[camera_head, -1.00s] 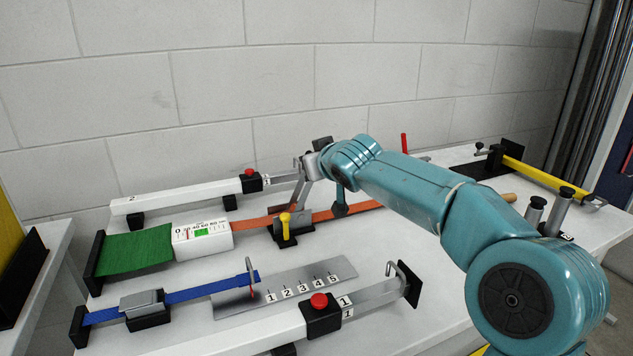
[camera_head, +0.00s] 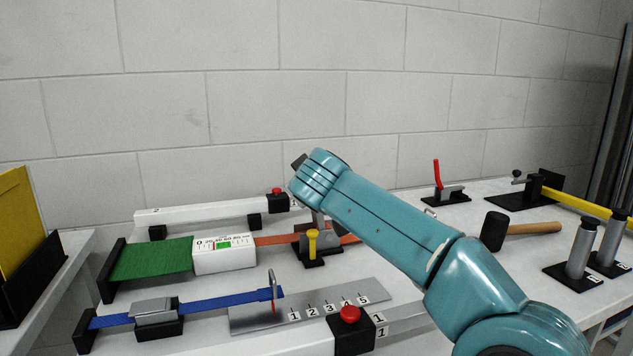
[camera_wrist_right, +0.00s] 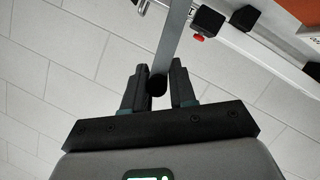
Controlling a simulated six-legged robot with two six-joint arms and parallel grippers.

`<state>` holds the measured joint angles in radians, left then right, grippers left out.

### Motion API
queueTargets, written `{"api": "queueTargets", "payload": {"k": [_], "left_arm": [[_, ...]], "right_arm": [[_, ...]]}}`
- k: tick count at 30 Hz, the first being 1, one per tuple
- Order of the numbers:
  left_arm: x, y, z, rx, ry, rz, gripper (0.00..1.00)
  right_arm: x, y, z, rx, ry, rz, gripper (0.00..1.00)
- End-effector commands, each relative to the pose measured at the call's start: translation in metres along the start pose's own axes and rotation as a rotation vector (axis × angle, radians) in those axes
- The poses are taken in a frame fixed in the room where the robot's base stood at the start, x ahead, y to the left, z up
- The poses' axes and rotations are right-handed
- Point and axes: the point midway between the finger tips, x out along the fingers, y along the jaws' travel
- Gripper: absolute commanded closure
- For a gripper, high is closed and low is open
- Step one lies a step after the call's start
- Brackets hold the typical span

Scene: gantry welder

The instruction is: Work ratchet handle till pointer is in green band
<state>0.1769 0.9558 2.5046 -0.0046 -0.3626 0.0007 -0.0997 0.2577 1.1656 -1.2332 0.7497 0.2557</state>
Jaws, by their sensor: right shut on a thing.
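The ratchet (camera_head: 318,252) sits on the orange strap (camera_head: 275,239) and has a yellow-topped lever (camera_head: 312,240). Its grey handle (camera_wrist_right: 172,38) rises from it. My right gripper (camera_wrist_right: 158,82) is shut on the handle near its dark end, with a finger on each side. In the head view my right wrist hides the gripper and most of the handle. The white gauge box (camera_head: 224,262) stands left of the ratchet and shows a number scale and a green band (camera_head: 222,245). The pointer is too small to place exactly. My left gripper is not in view.
A green strap (camera_head: 150,260) runs left from the gauge. In front are a blue strap (camera_head: 220,302), a numbered metal plate (camera_head: 290,316) and a red button (camera_head: 350,314). A mallet (camera_head: 494,231) and grey posts (camera_head: 582,245) stand right. A white beam (camera_head: 205,212) lies behind.

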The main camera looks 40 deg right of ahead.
Motion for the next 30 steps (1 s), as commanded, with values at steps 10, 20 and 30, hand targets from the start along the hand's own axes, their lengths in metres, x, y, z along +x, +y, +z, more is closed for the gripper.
{"api": "queueTargets", "payload": {"k": [10,20,30], "left_arm": [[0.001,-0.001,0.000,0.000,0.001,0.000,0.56],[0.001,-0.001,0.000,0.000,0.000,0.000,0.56],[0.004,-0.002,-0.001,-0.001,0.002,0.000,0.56]], "right_arm": [[0.003,-0.007,0.006,-0.003,-0.023,-0.006,1.00],[0.002,-0.005,0.004,-0.002,-0.018,-0.003,0.56],[-0.021,-0.004,0.002,-0.001,-0.009,-0.003,0.56]]}}
